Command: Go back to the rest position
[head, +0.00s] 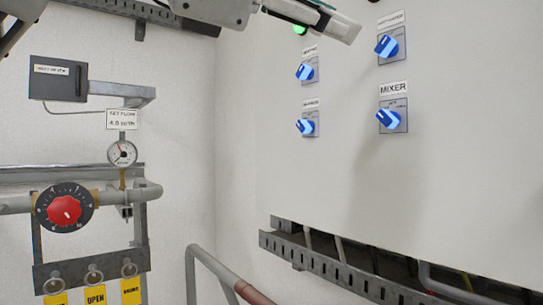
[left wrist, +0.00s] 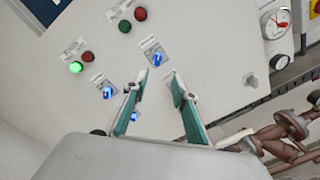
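My left gripper (head: 340,22) is at the top of the head view, in front of the white panel (head: 440,190). In the left wrist view its two green-lined fingers (left wrist: 157,88) stand apart with nothing held between them. They point toward the panel, and a blue lit knob (left wrist: 157,60) shows beyond the gap. Whether they touch anything is not visible, but I see no contact. My right gripper is in neither view.
The panel carries several blue knobs, one labelled MIXER (head: 389,118). A green lamp (head: 300,29) is lit beside my left gripper. A red dial (head: 64,208), a gauge (head: 122,153) and pipes stand at left. A cable tray (head: 335,270) runs below the panel.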

